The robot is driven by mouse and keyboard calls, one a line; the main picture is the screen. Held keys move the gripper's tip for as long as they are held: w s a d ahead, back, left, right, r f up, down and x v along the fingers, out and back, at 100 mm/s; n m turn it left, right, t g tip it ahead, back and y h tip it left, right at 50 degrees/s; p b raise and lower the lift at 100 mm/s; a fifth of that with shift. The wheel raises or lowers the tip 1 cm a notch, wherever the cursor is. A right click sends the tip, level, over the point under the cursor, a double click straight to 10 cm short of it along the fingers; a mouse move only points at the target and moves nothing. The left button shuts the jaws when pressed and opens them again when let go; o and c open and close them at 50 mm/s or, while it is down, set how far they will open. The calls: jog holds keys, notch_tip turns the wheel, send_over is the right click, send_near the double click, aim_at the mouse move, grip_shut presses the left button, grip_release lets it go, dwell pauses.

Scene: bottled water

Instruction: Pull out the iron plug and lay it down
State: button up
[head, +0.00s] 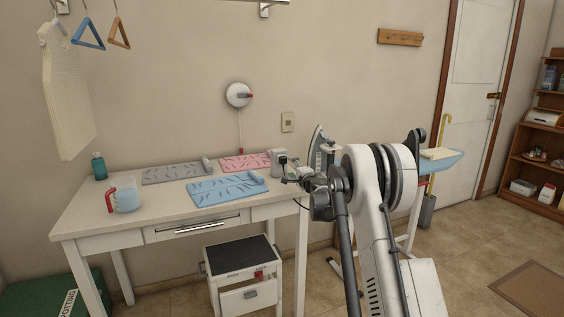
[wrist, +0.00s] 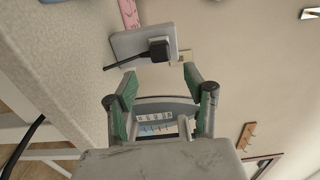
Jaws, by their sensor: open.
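The black iron plug (wrist: 158,50) sits in a pale grey socket box (wrist: 122,45) in the wrist view, its cord running off to the left. In the head view the socket box (head: 277,154) stands at the right end of the white table, with the dark plug (head: 283,160) on its front. My gripper (wrist: 160,71) is open, its two green-padded fingers apart and empty. The plug lies just beyond the fingertips, roughly centred between them. In the head view my gripper (head: 297,179) is close to the socket box. The iron (head: 317,146) stands on end behind my arm, partly hidden.
The white table (head: 150,221) holds a grey mat (head: 170,174), a blue mat (head: 226,187), a pink mat (head: 245,161), a measuring jug (head: 126,197) and a teal bottle (head: 98,166). A step stool (head: 240,258) stands below. Bare tabletop shows along the front edge.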

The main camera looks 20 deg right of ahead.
aim_at(284, 161)
jog(key=shift+w, duration=0.1)
jog(key=shift+w+d, duration=0.15)
jog(key=shift+w, duration=4.3)
jog(key=shift+c, duration=0.5)
grip_shut()
jog(key=shift+s, duration=0.15)
jog(key=shift+s+b, duration=0.6)
jog(key=shift+s, duration=2.25)
